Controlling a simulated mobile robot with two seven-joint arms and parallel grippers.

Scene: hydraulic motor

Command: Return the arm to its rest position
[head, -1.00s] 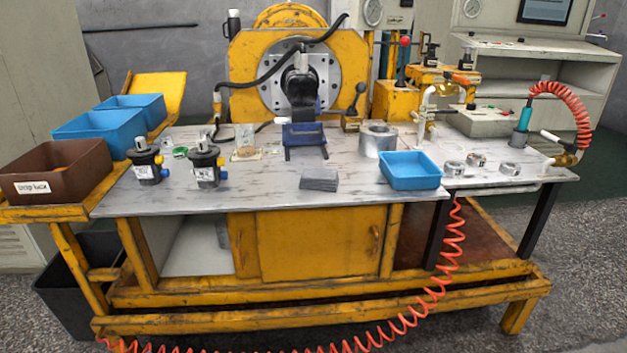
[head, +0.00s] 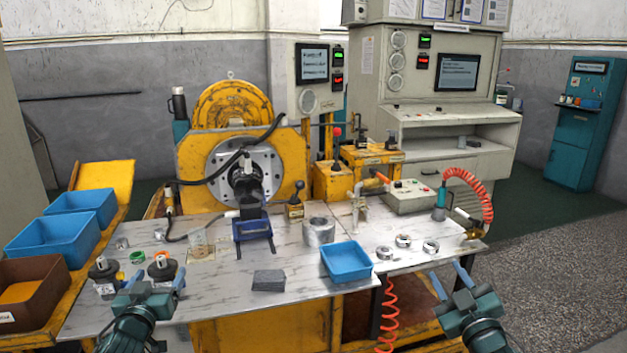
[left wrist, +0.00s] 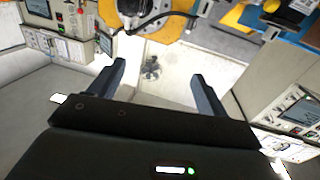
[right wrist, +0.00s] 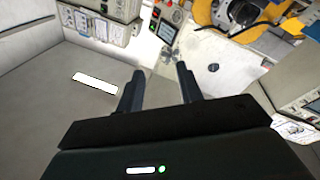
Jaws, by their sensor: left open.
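My left gripper (head: 158,277) is in the lower left of the head view, above the front left of the workbench. In the left wrist view its fingers (left wrist: 158,85) are wide apart with nothing between them. My right gripper (head: 448,280) is in the lower right of the head view, in front of the bench's right part. In the right wrist view its fingers (right wrist: 158,85) are apart, with a narrower gap and nothing between them. Both grippers appear empty.
The workbench (head: 215,290) bears two dark motors (head: 103,270) close to my left gripper, a grey block (head: 268,281), a blue tray (head: 346,262) and several metal rings (head: 403,241). A red coiled hose (head: 390,312) hangs in front. Blue and brown bins (head: 40,280) stand at left.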

